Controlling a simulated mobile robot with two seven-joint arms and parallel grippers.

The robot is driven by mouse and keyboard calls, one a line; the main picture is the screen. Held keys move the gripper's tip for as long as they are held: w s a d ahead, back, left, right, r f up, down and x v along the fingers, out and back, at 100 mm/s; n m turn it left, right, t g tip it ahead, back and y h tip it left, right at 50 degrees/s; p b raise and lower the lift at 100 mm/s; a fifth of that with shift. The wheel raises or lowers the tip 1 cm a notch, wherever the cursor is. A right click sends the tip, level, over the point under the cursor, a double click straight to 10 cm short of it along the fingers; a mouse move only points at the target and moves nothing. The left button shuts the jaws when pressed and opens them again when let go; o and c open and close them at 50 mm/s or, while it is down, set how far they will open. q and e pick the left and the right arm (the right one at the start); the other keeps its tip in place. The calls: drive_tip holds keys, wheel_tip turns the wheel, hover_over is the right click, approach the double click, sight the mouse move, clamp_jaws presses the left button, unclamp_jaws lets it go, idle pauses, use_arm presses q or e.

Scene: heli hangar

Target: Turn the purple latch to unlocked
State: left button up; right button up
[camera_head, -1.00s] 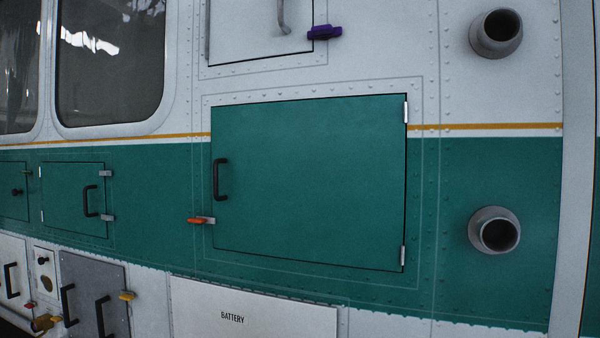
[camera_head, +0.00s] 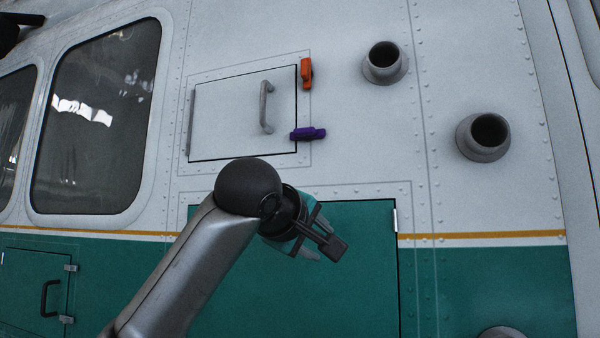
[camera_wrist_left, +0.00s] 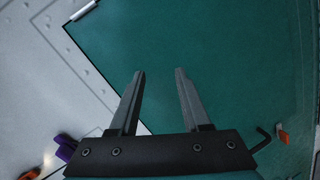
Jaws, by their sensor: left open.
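The purple latch (camera_head: 308,134) is at the lower right edge of the white upper door (camera_head: 225,115). It lies roughly horizontal, its inner end reaching the door's edge. It also shows in the left wrist view (camera_wrist_left: 65,147), at the lower left, partly hidden. My left gripper (camera_head: 318,243) is below the latch, in front of the teal door, apart from the latch. In the left wrist view its two fingers (camera_wrist_left: 160,72) are spread with nothing between them. My right gripper is not in view.
An orange latch (camera_head: 306,73) stands upright above the purple one. The white door has a grey handle (camera_head: 266,107). Two pipe stubs (camera_head: 384,63) (camera_head: 484,136) stick out to the right. A large teal door (camera_head: 365,270) lies behind my arm. The panel around the purple latch is clear.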

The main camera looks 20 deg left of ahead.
use_arm(q)
drive_tip(key=s+a+r+n+t, duration=0.1)
drive_tip(key=s+r+n, duration=0.15)
drive_tip(key=r, duration=0.45)
drive_tip(key=s+a+r+n+t, duration=0.1)
drive_tip(key=s+r, duration=0.3)
drive_tip(key=r, duration=0.2)
drive_tip(key=n+t+y, duration=0.1)
drive_tip(key=n, duration=0.1)
approach(303, 130)
drive_tip(key=w+p, duration=0.7)
drive_tip(key=w, duration=0.1)
drive_tip(key=shift+w+d+f+p, duration=0.15)
drive_tip(key=shift+w+d+p, duration=0.1)
drive_tip(key=shift+d+p, duration=0.05)
clamp_jaws()
